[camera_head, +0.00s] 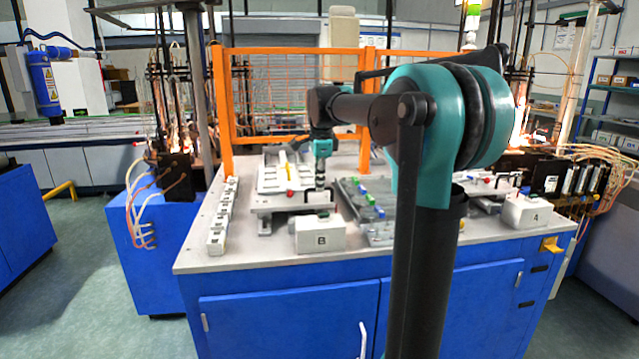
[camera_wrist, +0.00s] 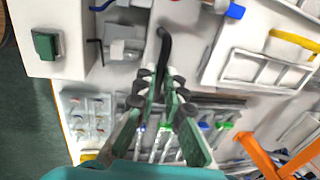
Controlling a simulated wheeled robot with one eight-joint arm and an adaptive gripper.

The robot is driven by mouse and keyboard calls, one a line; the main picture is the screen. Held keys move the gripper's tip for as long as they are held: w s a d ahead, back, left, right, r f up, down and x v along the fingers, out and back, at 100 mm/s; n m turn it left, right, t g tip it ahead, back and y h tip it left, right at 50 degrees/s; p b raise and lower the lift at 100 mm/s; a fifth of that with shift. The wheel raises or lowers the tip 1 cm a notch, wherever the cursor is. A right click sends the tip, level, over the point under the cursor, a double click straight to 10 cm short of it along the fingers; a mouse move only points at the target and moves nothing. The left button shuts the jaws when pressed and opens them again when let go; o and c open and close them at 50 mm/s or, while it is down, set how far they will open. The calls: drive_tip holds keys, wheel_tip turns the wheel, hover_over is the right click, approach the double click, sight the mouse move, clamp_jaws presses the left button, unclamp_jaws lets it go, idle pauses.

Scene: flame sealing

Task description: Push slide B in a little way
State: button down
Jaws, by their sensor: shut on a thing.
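The station marked B (camera_head: 318,240) is a white box on the front of the white worktop. Slide B (camera_head: 287,206) is a pale plate assembly just behind this box. My gripper (camera_head: 321,187) points down over the slide. In the wrist view, my gripper (camera_wrist: 160,88) is shut on a black bent handle (camera_wrist: 165,45) that rises from the slide. The handle's lower part is hidden by the fingers. A white box with a dark green button (camera_wrist: 47,44) stands at the top left of the wrist view.
A tray rack with blue and green pieces (camera_head: 370,205) lies right of slide B. A white strip of sockets (camera_head: 222,218) runs along the left. An orange frame (camera_head: 228,110) stands behind. A box marked A (camera_head: 527,212) is at the right.

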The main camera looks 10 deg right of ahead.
drive_tip(key=w, duration=1.4)
drive_tip(key=c, duration=1.6)
unclamp_jaws()
wheel_tip(320, 180, up, 12)
drive_tip(key=s, duration=0.2)
drive_tip(key=shift+s, duration=0.2)
drive_tip(key=shift+f, duration=0.1)
